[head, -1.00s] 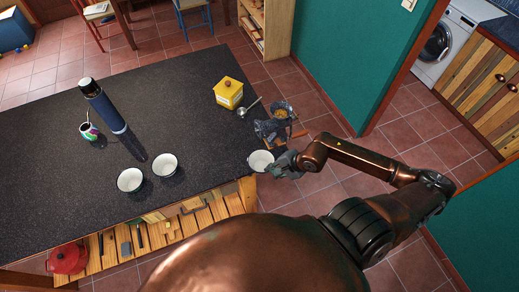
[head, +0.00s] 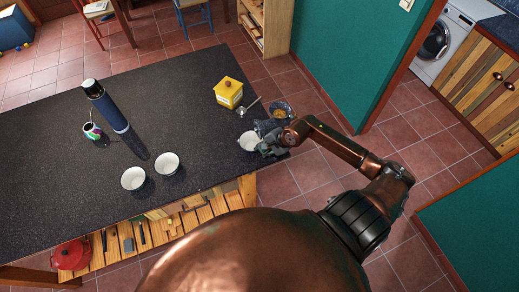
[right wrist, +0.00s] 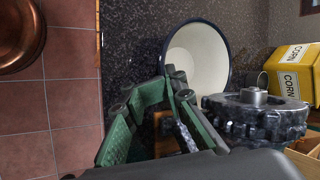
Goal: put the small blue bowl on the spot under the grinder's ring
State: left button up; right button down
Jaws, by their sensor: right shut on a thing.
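The small blue bowl (head: 249,141), white inside with a dark blue rim, is at the right end of the dark counter. It also shows in the right wrist view (right wrist: 203,55). My right gripper (head: 266,146) is shut on the bowl's near side; its green-grey fingers (right wrist: 174,78) meet the rim in the right wrist view. The dark metal grinder (right wrist: 262,115) stands close beside the bowl, partly hidden behind my gripper in the head view. I cannot make out the ring or the spot under it. My left gripper is not in view.
A yellow corn box (head: 228,92) and a scoop (head: 250,106) lie close to the grinder. Two white bowls (head: 133,178) (head: 167,163), a dark blue flask (head: 106,106) and a patterned cup (head: 92,130) stand further left. The counter's middle is clear.

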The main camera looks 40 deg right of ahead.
jog(key=c, duration=2)
grip_release()
jog(key=shift+c, duration=0.2)
jog(key=p+v, duration=0.6)
jog(key=v, duration=0.6)
